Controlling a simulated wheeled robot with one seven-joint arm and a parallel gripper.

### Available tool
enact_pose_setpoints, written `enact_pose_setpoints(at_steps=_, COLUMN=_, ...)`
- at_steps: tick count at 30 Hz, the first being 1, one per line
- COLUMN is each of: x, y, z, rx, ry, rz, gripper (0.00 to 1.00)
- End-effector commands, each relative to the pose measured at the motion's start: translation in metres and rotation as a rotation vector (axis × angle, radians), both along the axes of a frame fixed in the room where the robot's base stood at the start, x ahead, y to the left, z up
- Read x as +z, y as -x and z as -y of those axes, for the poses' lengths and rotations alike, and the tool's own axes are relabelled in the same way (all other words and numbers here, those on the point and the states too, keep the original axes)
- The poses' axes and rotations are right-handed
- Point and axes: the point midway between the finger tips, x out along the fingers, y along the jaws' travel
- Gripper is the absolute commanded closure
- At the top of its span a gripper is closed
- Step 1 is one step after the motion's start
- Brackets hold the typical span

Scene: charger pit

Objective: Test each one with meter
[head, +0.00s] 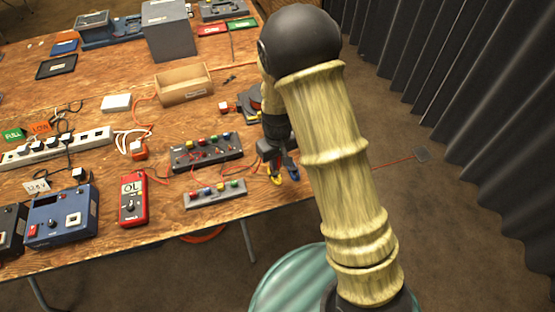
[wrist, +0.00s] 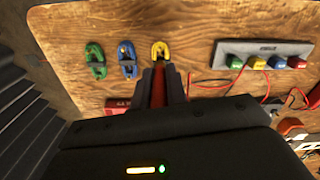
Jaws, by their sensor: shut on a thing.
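My gripper (wrist: 160,88) is shut on a slim red piece (wrist: 159,87), which looks like a meter probe; it also shows in the head view (head: 279,163) near the table's right edge. In the wrist view a yellow clip-shaped piece (wrist: 160,50) lies just beyond the fingertips; I cannot tell whether the red piece touches it. A blue one (wrist: 127,59) and a green one (wrist: 95,60) lie in a row to its left. In the head view the yellow (head: 276,180) and blue (head: 294,174) ones show below my gripper; the green is hidden. The red meter (head: 132,200) reads OL.
A grey strip with coloured blocks (wrist: 264,47) lies right of the row in the wrist view. In the head view a black box with coloured knobs (head: 206,152), an open wooden box (head: 183,84) and a blue unit (head: 62,216) stand leftward. Red leads cross the table.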

Motion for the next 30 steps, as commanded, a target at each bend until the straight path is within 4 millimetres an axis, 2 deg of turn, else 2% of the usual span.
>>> enact_pose_setpoints(at_steps=1, x=-0.009, y=0.000, z=0.000, rx=0.000, ry=0.000, rz=-0.001, gripper=1.00)
enact_pose_setpoints(at_steps=9, x=-0.035, y=0.000, z=0.000, rx=0.000, ry=0.000, rz=-0.001, gripper=1.00)
enact_pose_setpoints(at_steps=15, x=-0.047, y=0.000, z=0.000, rx=0.001, ry=0.000, rz=-0.001, gripper=1.00)
enact_pose_setpoints(at_steps=30, x=-0.049, y=0.000, z=0.000, rx=0.000, ry=0.000, rz=0.000, gripper=1.00)
